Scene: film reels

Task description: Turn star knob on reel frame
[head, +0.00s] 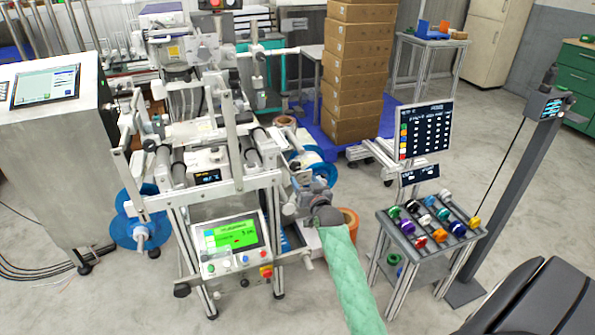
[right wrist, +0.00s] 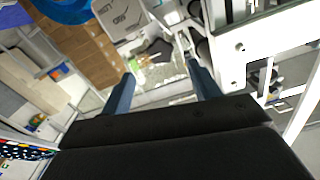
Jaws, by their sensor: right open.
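The reel frame (head: 222,185) is a grey metal machine left of centre in the head view, with rollers and a green-lit panel. My right gripper (head: 298,200) is at the right side of this frame, at the end of my green-sleeved arm. In the right wrist view my right gripper (right wrist: 161,72) is open and empty, its two blue-grey fingers apart. A dark knob-like part (right wrist: 158,49) shows beyond and between the fingertips, apart from them. It looks like the star knob, but its lobes are not clear. In the head view my gripper hides this area. My left gripper is not in view.
Blue reels (head: 140,222) hang low on the frame. An orange roll (head: 349,222) is just right of my right forearm. A small stand (head: 412,240) with coloured spools and a screen (head: 424,131) is further right. Cardboard boxes (head: 352,85) are stacked behind.

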